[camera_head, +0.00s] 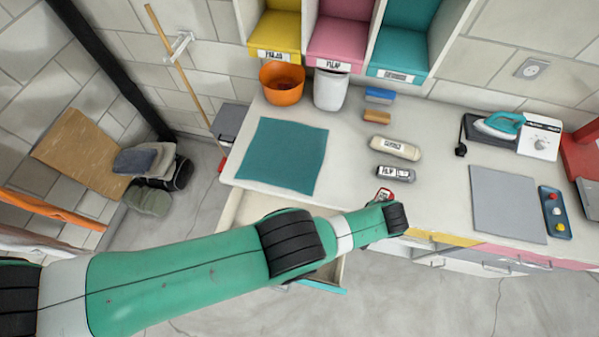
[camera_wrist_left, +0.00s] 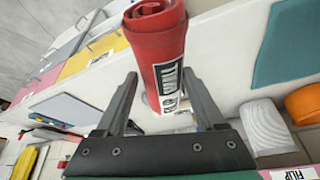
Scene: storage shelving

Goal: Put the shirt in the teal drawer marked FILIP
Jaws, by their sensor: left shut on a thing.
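A red rolled shirt (camera_wrist_left: 160,50) with a white label stands between my left gripper's fingers in the left wrist view. The label's lettering is turned and only partly legible. My left gripper (camera_wrist_left: 163,100) is shut on the roll. In the head view the red roll (camera_head: 384,193) shows small at the counter's front edge, just beyond my left gripper (camera_head: 380,203). The drawer with the teal front (camera_head: 324,287) is pulled out below the counter's left part. My green left arm crosses over it and hides much of its inside and any front label. My right gripper is not in view.
The counter (camera_head: 340,150) holds a teal cloth (camera_head: 283,155), a cream roll (camera_head: 395,148), a grey roll (camera_head: 396,173), a grey board (camera_head: 507,204) and an iron (camera_head: 500,125). An orange bucket (camera_head: 282,84) and white bin (camera_head: 330,90) stand behind. Yellow, pink and teal cubbies hang above.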

